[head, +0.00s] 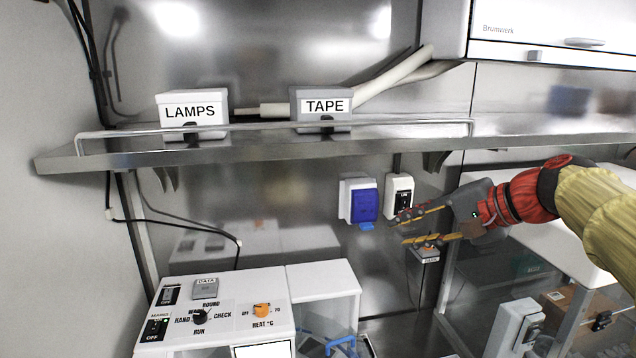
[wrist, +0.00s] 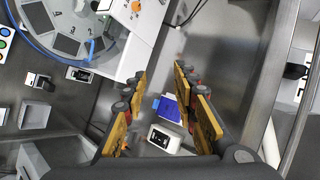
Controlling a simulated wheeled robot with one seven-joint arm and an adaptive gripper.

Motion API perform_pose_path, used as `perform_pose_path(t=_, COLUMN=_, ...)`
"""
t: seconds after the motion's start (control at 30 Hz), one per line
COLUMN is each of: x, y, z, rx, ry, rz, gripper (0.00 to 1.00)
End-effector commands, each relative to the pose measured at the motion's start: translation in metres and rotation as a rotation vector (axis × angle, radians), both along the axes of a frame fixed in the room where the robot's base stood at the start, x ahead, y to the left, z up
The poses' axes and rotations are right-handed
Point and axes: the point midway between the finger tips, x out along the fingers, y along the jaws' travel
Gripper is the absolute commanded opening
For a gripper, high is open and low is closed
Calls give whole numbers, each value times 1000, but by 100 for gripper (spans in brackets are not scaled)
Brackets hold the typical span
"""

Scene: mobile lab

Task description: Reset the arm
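My gripper (head: 420,226) is in the right half of the head view, its two yellow-padded fingers spread apart and pointing left. Nothing is between the fingers. In the wrist view the fingers of my gripper (wrist: 162,110) also stand apart. My arm reaches in from the right edge in a red and tan cover. Behind the fingertips on the steel wall are a blue-lidded box (head: 362,204) and a white switch box (head: 399,192). I cannot tell whether the fingers touch the small dark box (head: 427,254) just below them.
A steel shelf (head: 240,150) with a rail holds a LAMPS box (head: 193,115) and a TAPE box (head: 321,106). A white machine with knobs (head: 215,312) stands at lower left. A white cabinet (head: 548,30) hangs at upper right. The space between machine and gripper is open.

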Motion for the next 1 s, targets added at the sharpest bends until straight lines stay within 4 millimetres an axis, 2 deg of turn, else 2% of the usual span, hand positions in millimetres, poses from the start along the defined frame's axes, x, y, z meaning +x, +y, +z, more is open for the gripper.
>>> perform_pose_path(t=0.03, x=-15, y=-3, z=-31, rx=-71, ry=23, rz=3, gripper=28)
perform_pose_path(t=0.1, x=-37, y=-8, z=-74, rx=-186, ry=54, rz=18, gripper=28)
perform_pose_path(t=0.17, x=-60, y=-12, z=-111, rx=-289, ry=77, rz=39, gripper=28)
perform_pose_path(t=0.3, x=-118, y=-23, z=-190, rx=-532, ry=112, rz=118, gripper=28)
perform_pose_path(t=0.5, x=-205, y=-36, z=-296, rx=-863, ry=109, rz=284, gripper=28)
perform_pose_path(t=0.6, x=-241, y=-38, z=-338, rx=-979, ry=88, rz=358, gripper=28)
perform_pose_path(t=0.73, x=-266, y=-28, z=-365, rx=-1027, ry=40, rz=408, gripper=28)
perform_pose_path(t=1.0, x=-269, y=-14, z=-365, rx=-1036, ry=-23, rz=428, gripper=28)
